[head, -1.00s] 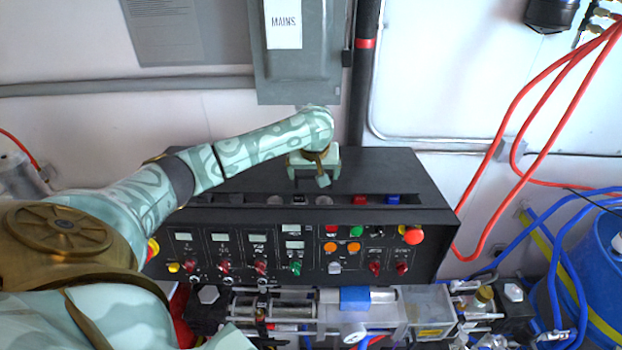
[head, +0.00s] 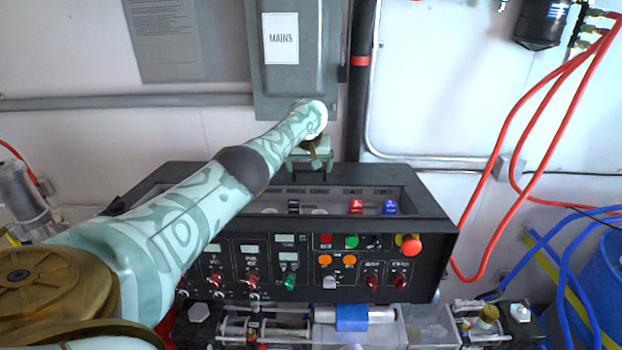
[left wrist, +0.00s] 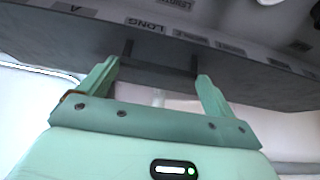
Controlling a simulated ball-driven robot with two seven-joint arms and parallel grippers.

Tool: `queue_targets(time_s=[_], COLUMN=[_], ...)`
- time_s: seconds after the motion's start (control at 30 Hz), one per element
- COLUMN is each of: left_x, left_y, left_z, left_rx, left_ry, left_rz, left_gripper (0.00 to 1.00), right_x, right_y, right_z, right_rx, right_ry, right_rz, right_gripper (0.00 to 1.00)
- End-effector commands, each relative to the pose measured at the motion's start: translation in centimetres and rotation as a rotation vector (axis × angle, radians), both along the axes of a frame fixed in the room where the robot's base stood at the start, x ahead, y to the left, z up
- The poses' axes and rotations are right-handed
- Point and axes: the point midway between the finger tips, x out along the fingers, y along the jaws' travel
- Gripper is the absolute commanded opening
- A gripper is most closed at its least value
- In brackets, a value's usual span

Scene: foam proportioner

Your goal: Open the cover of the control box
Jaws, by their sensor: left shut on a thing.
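The black control box (head: 440,275) stands in the middle of the head view, with its front panel facing me. Its dark cover (head: 380,175) is raised at the back of the top, and the row of switches in the recess shows. My left gripper (head: 311,160) is at the cover's handle behind the recess. How far the cover is tilted is hard to tell. My right gripper is not in view.
A grey MAINS box (head: 325,60) hangs on the wall just above my gripper. A red emergency button (head: 410,245) sits at the panel's upper right. Red hoses (head: 500,150) and a blue drum (head: 605,270) are at the right. Pipes and valves lie in front.

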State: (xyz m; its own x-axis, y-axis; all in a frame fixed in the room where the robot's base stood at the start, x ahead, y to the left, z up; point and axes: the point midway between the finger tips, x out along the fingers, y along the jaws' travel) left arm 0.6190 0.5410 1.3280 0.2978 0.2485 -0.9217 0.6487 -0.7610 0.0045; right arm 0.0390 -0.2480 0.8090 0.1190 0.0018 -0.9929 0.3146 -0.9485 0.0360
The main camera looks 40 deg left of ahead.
Motion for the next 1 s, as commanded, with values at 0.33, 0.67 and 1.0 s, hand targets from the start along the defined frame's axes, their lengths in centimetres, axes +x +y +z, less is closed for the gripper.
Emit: queue_targets(time_s=[0.33, 0.67, 1.0], left_x=[0.0, 0.0, -0.7], left_y=[-0.1, -0.1, -0.7], left_z=[-0.2, -0.3, 2.7], left_rx=[0.000, 0.000, 0.000], left_ry=[0.010, 0.011, 0.011], left_rz=[-0.010, -0.009, -0.011], left_gripper=[0.50, 1.00, 1.00], right_x=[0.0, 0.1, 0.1], right_y=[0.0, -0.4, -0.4], right_z=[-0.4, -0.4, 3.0], right_rx=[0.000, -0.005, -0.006], right_ry=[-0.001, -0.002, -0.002], right_rz=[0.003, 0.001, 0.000], right_gripper=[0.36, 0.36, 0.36])
